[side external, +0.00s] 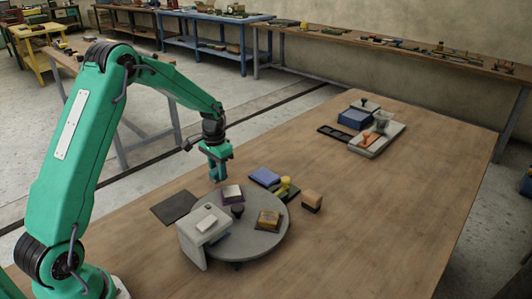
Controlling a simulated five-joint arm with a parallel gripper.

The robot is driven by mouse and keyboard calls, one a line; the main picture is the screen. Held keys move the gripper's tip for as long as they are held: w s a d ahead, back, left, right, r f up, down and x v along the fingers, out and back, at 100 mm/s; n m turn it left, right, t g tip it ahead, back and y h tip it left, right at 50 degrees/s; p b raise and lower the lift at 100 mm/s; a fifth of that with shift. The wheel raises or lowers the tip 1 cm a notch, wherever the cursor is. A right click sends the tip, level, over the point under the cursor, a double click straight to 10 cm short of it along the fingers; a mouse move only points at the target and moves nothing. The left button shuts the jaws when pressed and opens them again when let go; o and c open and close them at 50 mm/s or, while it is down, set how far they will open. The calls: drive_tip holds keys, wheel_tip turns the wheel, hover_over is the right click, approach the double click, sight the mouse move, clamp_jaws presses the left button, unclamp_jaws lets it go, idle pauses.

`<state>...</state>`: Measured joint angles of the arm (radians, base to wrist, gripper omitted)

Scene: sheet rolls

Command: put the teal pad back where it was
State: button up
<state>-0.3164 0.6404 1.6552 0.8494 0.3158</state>
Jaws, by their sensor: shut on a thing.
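My gripper (219,172) hangs in the air above the back left edge of a round grey turntable (262,243). It is shut on the teal pad, whose outline I cannot separate from the green gripper at this size. No other teal pad shows on the table. On the turntable sit a purple pad with a white top (232,194), a yellow-brown pad (268,220) and a small dark knob (237,210).
A light grey stand (190,246) covers the turntable's left part. A dark mat (174,207) lies left. A blue pad (265,176), a yellow-topped stamp (286,183) and a wooden block (312,200) stand behind right. A tray (378,143) stands farther back. The right table is clear.

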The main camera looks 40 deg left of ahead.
sight(218, 178)
drive_tip(key=shift+f, duration=1.45)
drive_tip(key=shift+f, duration=0.1)
drive_tip(key=o, duration=0.9)
drive_tip(key=shift+o, duration=0.2)
wheel_tip(218, 178, up, 12)
drive_tip(key=shift+r, duration=0.1)
